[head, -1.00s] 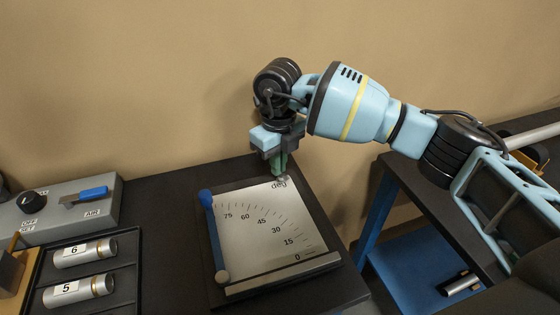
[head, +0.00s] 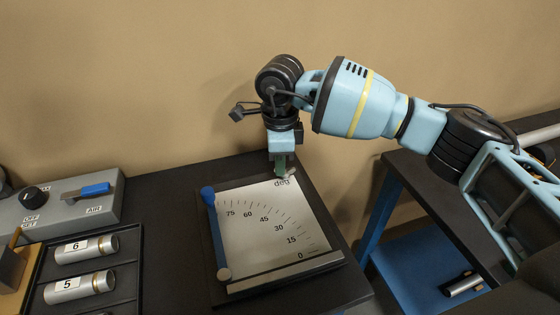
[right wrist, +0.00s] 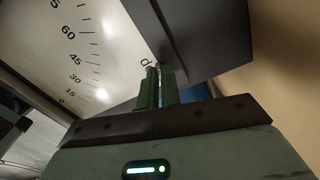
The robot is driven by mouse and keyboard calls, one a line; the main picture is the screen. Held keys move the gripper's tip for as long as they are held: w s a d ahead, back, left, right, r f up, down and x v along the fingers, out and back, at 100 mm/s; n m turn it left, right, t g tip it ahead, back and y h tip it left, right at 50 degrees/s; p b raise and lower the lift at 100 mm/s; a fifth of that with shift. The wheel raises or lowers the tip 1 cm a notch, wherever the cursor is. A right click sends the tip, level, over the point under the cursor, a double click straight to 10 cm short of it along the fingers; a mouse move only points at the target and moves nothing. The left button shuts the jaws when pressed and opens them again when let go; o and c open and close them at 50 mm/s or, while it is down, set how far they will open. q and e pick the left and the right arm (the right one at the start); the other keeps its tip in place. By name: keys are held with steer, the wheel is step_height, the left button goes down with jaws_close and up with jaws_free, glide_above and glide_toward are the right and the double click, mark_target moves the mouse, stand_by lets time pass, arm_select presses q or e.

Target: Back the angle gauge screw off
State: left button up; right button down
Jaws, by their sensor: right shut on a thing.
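The angle gauge (head: 265,225) is a pale plate with a degree scale on a dark base, on the black table. Its blue arm (head: 215,230) lies along the plate's left edge, with a round grey knob (head: 223,274) at the lower end. My right gripper (head: 281,172) points down at the plate's top edge, by the "deg" lettering. In the right wrist view its green fingers (right wrist: 158,88) are close together beside the plate's edge. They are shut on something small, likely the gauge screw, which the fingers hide. My left gripper is not in view.
Left of the gauge, a black tray (head: 128,285) holds silver cylinders (head: 86,248) labelled 6 and 5. Behind it stands a grey box (head: 60,208) with a black knob and a blue lever. A blue-framed stand (head: 372,225) is at the right.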

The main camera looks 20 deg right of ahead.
steer(key=shift+s+f+n, duration=0.25)
steer(key=shift+f+n, duration=0.35)
steer(key=shift+n, duration=0.3)
steer(key=c, duration=1.6)
jaws_free()
steer(key=shift+w, duration=0.1)
steer(key=shift+r, duration=0.65)
step_height(320, 180, up, 7)
steer(key=shift+b, duration=0.3)
steer(key=shift+f, duration=0.2)
